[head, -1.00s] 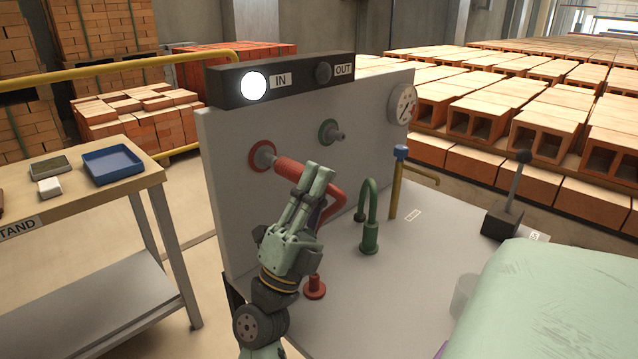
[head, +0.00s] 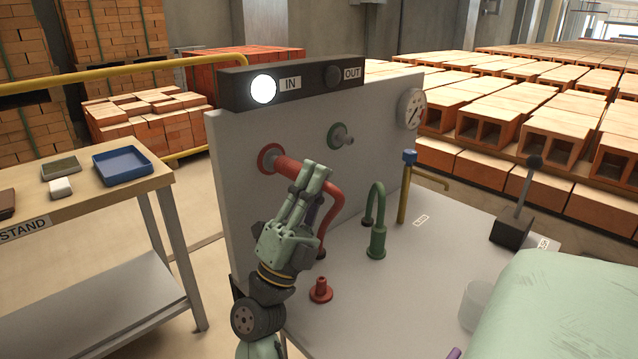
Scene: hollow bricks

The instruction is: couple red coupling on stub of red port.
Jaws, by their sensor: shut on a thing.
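The red port (head: 268,158) is a red ring on the left of the upright grey panel, under the lit lamp (head: 263,88) labelled IN. The red coupling (head: 287,165) lies level against the port, its end at the ring; the stub is hidden inside or behind it. I cannot tell whether it is fully seated. A red hose (head: 333,208) bends from the coupling down to the bench. My gripper (head: 312,175) is shut on the coupling from the front, and its fingers hide part of it.
A green port (head: 340,136) sits right of the red one, with a dark lamp (head: 333,76) labelled OUT above. A green bent hose (head: 376,220), a red post (head: 320,290), a blue-topped yellow pipe (head: 405,185) and a lever (head: 520,200) stand on the bench. A gauge (head: 410,108) is right.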

